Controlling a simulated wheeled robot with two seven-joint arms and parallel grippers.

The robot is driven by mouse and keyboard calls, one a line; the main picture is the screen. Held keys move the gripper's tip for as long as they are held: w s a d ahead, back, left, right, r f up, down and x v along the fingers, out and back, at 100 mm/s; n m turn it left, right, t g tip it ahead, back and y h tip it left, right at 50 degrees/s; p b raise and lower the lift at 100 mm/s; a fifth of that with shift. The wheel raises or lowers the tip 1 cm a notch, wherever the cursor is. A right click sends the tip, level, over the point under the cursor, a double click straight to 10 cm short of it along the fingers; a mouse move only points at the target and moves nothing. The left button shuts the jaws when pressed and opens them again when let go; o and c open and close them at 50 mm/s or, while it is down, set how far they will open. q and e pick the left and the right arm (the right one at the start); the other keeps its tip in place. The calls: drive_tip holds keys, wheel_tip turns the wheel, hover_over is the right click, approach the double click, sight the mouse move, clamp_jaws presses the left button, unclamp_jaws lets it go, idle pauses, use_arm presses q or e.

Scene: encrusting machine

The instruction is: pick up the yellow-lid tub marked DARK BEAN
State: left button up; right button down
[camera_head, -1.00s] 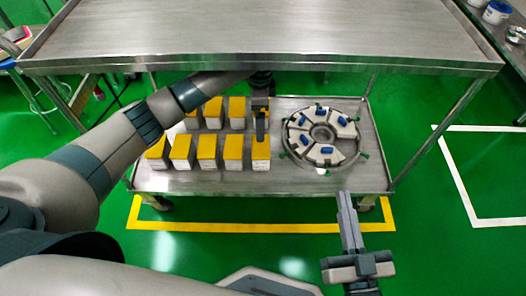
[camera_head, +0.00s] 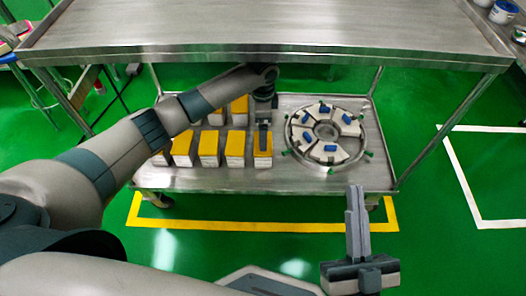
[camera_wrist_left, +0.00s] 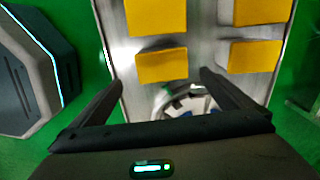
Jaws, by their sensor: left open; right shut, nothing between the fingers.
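Yellow-lid tubs with white sides stand in two rows on the lower shelf. The front-row tub at the right end (camera_head: 262,161) is directly below my left gripper (camera_head: 263,141). In the left wrist view, the left gripper (camera_wrist_left: 162,83) is open, with a yellow lid (camera_wrist_left: 162,66) showing between and beyond its fingers. I cannot tell whether the fingers reach around that tub. No DARK BEAN marking is readable. My right gripper (camera_head: 355,207) is shut and empty, out in front of the shelf. My left arm hides part of the rows.
The steel upper table (camera_head: 270,28) overhangs the lower shelf (camera_head: 220,178). A round tray (camera_head: 290,151) with white wedge-shaped pieces and blue items is right of the tubs. Table legs stand at both sides. Open green floor lies in front.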

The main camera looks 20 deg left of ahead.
use_arm(q)
wheel_tip(320, 180, down, 4)
drive_tip(key=shift+f+b, duration=0.25)
drive_tip(key=shift+b, duration=0.4)
drive_tip(key=shift+f, duration=0.45)
use_arm(e)
drive_tip(key=shift+d+r+t, duration=0.3)
drive_tip(key=shift+r+t, duration=0.2)
drive_tip(key=shift+r, duration=0.15)
drive_tip(key=shift+d+r+t, duration=0.35)
drive_tip(key=shift+r+t, duration=0.15)
drive_tip(key=shift+r, duration=0.15)
drive_tip(key=shift+d+r+t, duration=0.3)
drive_tip(key=shift+r+t, duration=0.2)
drive_tip(key=shift+r, duration=0.15)
use_arm(q)
drive_tip(key=shift+f, duration=0.1)
